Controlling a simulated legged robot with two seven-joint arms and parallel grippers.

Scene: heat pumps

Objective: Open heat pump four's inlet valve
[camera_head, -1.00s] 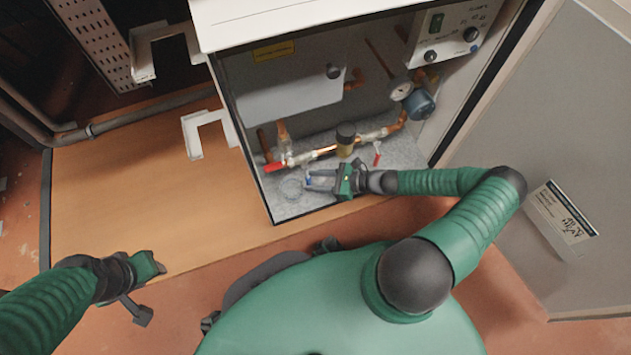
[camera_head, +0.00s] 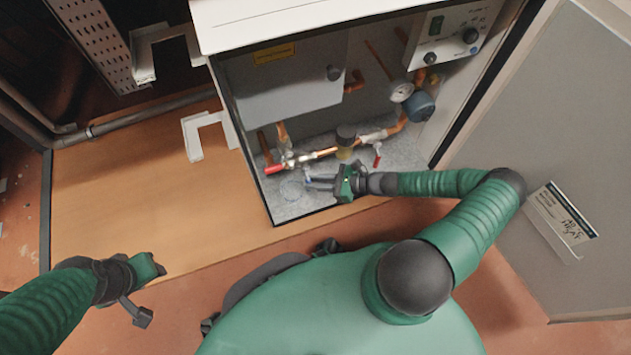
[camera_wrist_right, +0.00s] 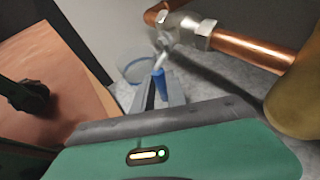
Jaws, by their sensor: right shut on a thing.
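The open heat pump cabinet (camera_head: 232,125) holds copper pipework (camera_head: 325,153) along its lower part. A small blue valve handle (camera_head: 307,174) hangs below the left end of the pipe; it also shows in the right wrist view (camera_wrist_right: 158,84), under a metal fitting. My right gripper (camera_head: 312,184) reaches in from the right, low over the cabinet floor. Its fingers (camera_wrist_right: 157,95) are shut on the blue handle, partly hiding it. My left gripper (camera_head: 150,285) is away at the lower left, outside the cabinet; its jaw opening is unclear.
Red handles sit on the pipe's left end (camera_head: 274,168) and right of the brass part (camera_head: 377,155). A gauge (camera_head: 401,91) and blue-grey pump (camera_head: 419,105) are at upper right. The open door (camera_head: 560,150) stands right. The wooden board (camera_head: 150,190) is clear.

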